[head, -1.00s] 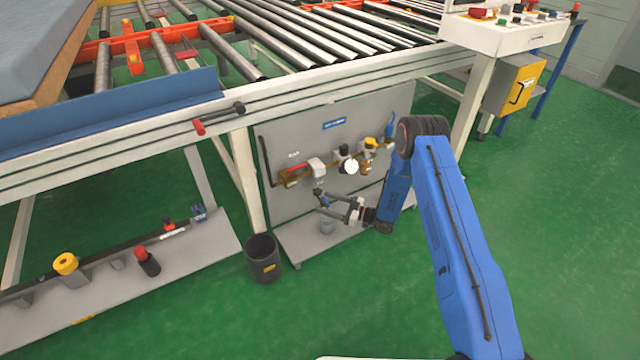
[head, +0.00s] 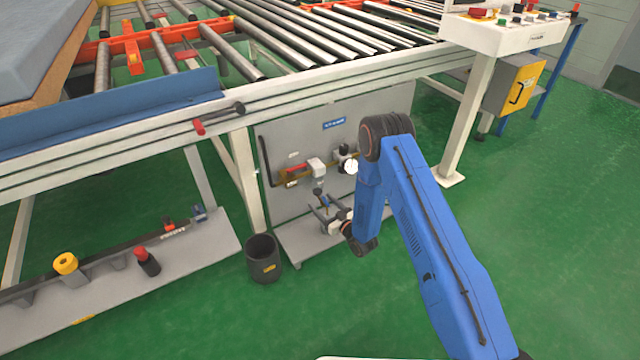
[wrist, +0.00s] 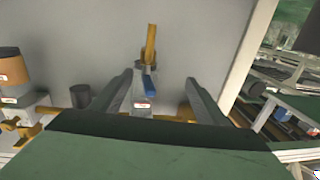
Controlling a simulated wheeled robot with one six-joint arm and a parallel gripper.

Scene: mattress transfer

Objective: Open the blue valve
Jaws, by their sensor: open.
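The blue valve handle (wrist: 149,86) shows in the wrist view between my two fingers, nearer the left finger, on a small grey valve body. I see no clear contact. In the wrist view the open fingers of my gripper (wrist: 158,82) stand either side of the handle with nothing held.
A brass pipe with a red lever (head: 296,170) and a white gauge (head: 350,167) is on the panel (head: 285,212). A black bin (head: 263,258) stands left of my gripper. The roller conveyor frame (head: 300,92) passes above. A yellow part (wrist: 150,42) lies above the handle.

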